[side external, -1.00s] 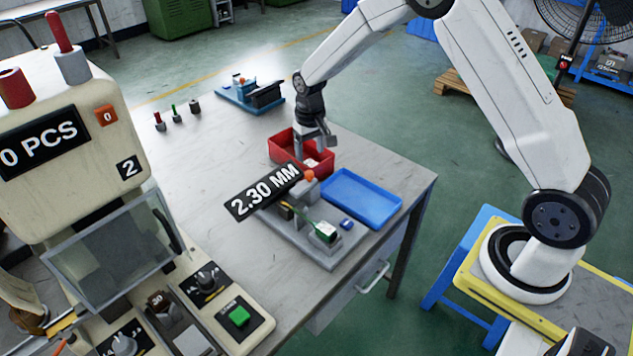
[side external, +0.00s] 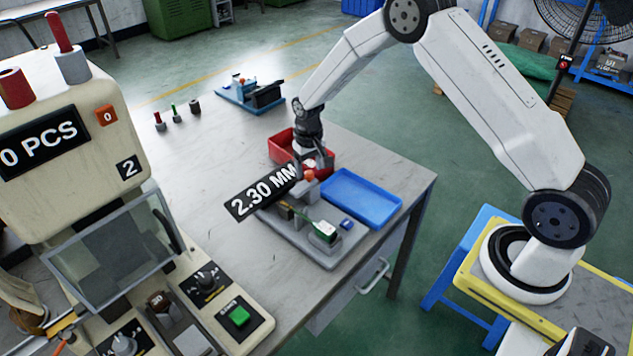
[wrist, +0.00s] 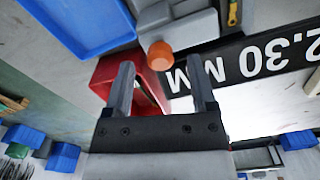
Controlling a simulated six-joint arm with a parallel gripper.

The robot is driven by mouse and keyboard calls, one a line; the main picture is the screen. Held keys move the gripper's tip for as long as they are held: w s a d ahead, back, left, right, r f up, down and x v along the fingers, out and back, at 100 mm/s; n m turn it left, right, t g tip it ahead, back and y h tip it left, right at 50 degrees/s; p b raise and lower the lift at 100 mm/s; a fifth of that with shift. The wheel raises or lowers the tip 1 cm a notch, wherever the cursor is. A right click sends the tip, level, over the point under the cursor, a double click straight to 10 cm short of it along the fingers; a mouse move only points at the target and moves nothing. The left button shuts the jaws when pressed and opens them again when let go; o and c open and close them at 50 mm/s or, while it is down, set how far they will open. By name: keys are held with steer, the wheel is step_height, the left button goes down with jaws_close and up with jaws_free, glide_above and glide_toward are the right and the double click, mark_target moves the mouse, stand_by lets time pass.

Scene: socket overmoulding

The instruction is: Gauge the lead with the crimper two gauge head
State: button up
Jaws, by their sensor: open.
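The gauge (side external: 290,235) is a grey fixture on the bench with a black display (side external: 262,193) reading 2.30 MM. An orange knob (side external: 309,175) tops its head and also shows in the wrist view (wrist: 160,55). A green lead (side external: 307,219) lies along the fixture, ending at a green and white block (side external: 324,232). My gripper (side external: 315,163) is by the head, just behind the knob in the side view. In the wrist view my gripper (wrist: 162,75) is open, and the knob appears between its fingertips, with contact unclear. Which crimper the head belongs to is not readable.
A red bin (side external: 280,147) stands just behind my gripper, and a blue tray (side external: 361,198) lies right of the gauge. A beige machine (side external: 75,135) with a clear guard fills the left. A blue fixture (side external: 240,92) stands at the far end. The bench middle is clear.

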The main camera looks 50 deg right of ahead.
steer(key=shift+f, duration=1.15)
jaws_close()
stand_by(0.7)
